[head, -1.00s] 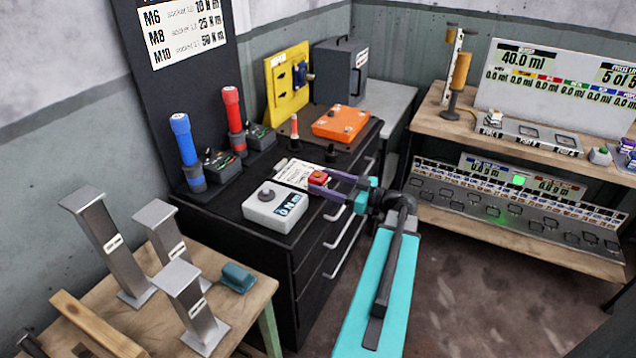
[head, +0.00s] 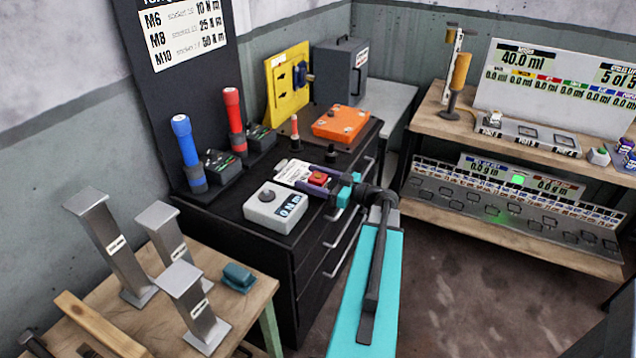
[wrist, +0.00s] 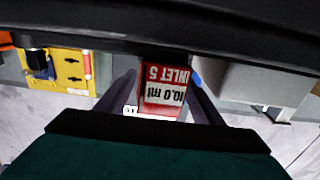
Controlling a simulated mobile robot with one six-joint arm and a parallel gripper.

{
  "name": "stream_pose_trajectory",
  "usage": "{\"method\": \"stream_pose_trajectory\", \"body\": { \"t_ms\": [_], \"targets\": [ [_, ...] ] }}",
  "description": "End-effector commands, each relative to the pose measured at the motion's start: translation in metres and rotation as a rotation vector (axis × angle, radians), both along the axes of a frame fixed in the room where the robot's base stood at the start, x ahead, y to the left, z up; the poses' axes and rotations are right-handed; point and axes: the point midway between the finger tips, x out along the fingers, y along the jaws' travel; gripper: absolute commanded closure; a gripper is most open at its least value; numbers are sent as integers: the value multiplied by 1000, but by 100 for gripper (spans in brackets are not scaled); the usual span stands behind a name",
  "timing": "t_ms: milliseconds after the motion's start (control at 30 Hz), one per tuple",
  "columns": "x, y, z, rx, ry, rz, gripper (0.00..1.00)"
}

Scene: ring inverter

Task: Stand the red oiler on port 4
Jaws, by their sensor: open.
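The red oiler (head: 318,178) appears as a small red block on the black cabinet top beside a white card. In the wrist view the red oiler (wrist: 154,110) carries a label reading "INLET 5" and "10.0 ml", upside down. My gripper (head: 322,182) is open with its dark fingers on either side of the red block; in the wrist view they also flank it. I cannot tell whether either finger touches it. Rows of square pads line the lower shelf's panel (head: 505,212) at the right; I cannot read which is port 4.
A grey torque box (head: 276,208) stands close left of my gripper. An orange case (head: 341,123) and dark knobs lie behind. A white-capped small bottle (head: 598,156) and a grey dock (head: 530,135) sit on the right upper shelf. Floor between cabinet and shelves is clear.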

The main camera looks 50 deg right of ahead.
Motion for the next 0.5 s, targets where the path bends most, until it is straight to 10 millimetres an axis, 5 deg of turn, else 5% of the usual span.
{"method": "stream_pose_trajectory", "body": {
  "t_ms": [500],
  "targets": [
    [14, 4, -1, 0, 1, 0, 39]
  ]
}}
